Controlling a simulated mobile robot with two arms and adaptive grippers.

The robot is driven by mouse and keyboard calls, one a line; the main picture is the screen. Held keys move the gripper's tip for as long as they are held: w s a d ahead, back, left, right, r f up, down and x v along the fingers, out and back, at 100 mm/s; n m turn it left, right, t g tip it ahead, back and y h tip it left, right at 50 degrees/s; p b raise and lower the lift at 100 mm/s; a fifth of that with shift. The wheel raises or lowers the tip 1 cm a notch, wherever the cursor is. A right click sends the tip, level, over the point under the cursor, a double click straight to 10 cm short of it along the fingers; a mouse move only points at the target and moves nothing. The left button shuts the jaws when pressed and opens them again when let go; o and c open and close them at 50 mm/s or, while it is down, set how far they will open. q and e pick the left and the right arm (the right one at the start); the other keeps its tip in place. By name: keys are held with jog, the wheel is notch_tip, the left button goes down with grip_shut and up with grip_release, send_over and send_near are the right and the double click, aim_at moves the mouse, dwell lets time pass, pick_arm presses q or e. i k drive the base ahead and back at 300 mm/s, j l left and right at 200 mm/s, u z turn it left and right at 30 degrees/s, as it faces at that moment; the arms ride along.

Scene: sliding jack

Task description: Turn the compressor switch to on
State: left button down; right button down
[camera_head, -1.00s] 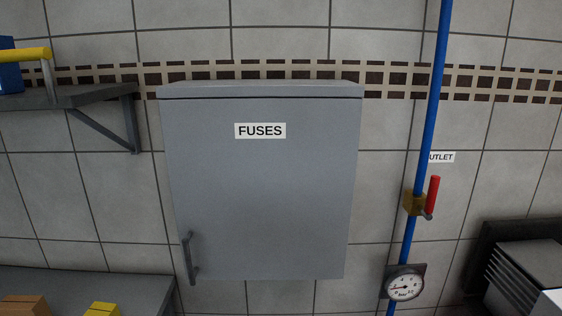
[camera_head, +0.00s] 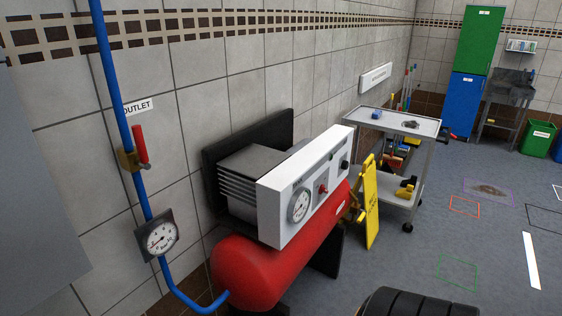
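The compressor has a red tank (camera_head: 265,268) and stands against the tiled wall. Its white control panel (camera_head: 276,202) carries a round gauge (camera_head: 299,205), a small red control (camera_head: 322,189) and a dark knob (camera_head: 344,164). I cannot tell from here which of these is the on/off switch or how it is set. Neither of my grippers shows in the head view.
A blue pipe (camera_head: 119,100) with a red-handled valve (camera_head: 139,145) and a gauge (camera_head: 158,235) runs left of the compressor. A yellow floor sign (camera_head: 371,205) and a grey cart (camera_head: 425,128) stand to its right. A black tire (camera_head: 415,303) lies in front. Open floor spreads right.

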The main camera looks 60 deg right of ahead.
aim_at(322, 190)
jog(key=z, duration=2)
